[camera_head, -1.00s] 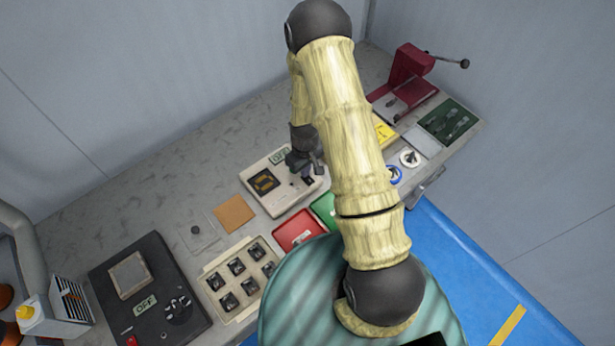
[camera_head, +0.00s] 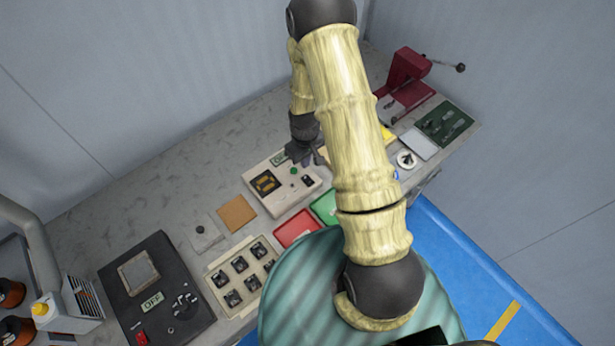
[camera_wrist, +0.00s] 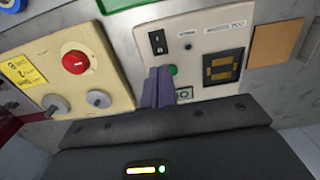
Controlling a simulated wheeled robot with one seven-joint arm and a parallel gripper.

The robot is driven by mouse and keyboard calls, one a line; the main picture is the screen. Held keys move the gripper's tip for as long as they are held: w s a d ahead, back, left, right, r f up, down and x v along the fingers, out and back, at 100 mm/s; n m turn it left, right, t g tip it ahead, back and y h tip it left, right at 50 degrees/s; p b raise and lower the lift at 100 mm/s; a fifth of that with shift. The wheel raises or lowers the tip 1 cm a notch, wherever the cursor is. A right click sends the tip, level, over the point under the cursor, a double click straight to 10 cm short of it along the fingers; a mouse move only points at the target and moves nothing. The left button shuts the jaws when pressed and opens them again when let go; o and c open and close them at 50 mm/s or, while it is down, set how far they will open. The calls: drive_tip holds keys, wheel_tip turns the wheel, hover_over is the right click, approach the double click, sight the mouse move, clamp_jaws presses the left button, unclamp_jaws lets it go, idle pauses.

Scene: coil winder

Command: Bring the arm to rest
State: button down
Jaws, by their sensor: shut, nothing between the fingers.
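My gripper (camera_head: 308,157) is above the back edge of a light grey panel box (camera_head: 267,202) on the bench. The box has an orange digit display, a green button and a black switch. In the wrist view my gripper (camera_wrist: 158,72) shows its two grey fingers together with nothing between them, in front of the panel box (camera_wrist: 200,25). The fingers hide part of the box near the green button. My arm covers the middle of the head view.
A beige box with a red knob (camera_wrist: 75,62) is beside the panel. On the bench stand a red press (camera_head: 405,75), a red tray (camera_head: 296,228), a green tray (camera_head: 324,207), a socket tray (camera_head: 218,292) and a black box (camera_head: 184,327) reading OFF. The bench's back strip is bare.

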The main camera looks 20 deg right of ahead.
drive_tip(key=shift+r, duration=0.1)
idle(0.5)
drive_tip(key=s+r+m+t+b, duration=0.1)
drive_tip(key=s+r+m+b, duration=0.1)
drive_tip(key=s+r, duration=0.4)
drive_tip(key=s+r+m+t+b, duration=0.1)
drive_tip(key=s+r, duration=0.6)
drive_tip(key=r, duration=0.8)
drive_tip(key=shift+s+m+t+b, duration=0.3)
drive_tip(key=shift+m+b, duration=0.1)
drive_tip(key=shift+m, duration=0.4)
drive_tip(key=shift+w, duration=0.1)
